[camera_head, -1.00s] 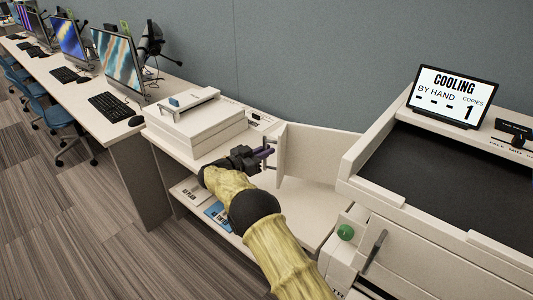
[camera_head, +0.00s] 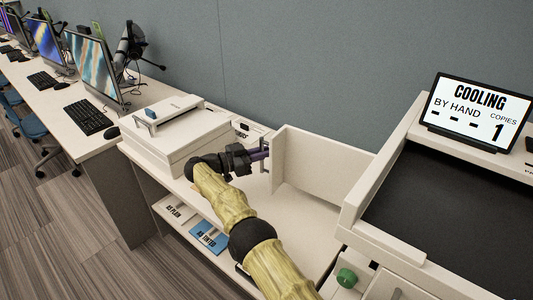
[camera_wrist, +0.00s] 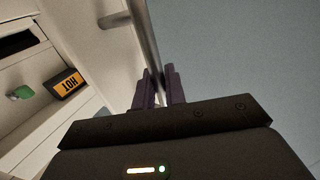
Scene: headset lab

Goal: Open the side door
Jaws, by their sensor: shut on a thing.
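The side door (camera_head: 325,165) is a cream panel standing out from the left side of the large cream machine (camera_head: 372,190), swung open above the counter. Its upright bar handle (camera_wrist: 145,45) shows in the wrist view, running down between my fingers. My gripper (camera_head: 264,153) is at the door's free left end, with its purple fingers shut on the handle. The fingers also show in the wrist view (camera_wrist: 159,90). The door's hinge is hidden behind the machine's front corner.
A cream box-shaped device (camera_head: 178,135) stands on the counter just behind and left of my gripper. A screen reading "COOLING" (camera_head: 478,108) stands on the machine. A green knob (camera_head: 347,277) is at its front.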

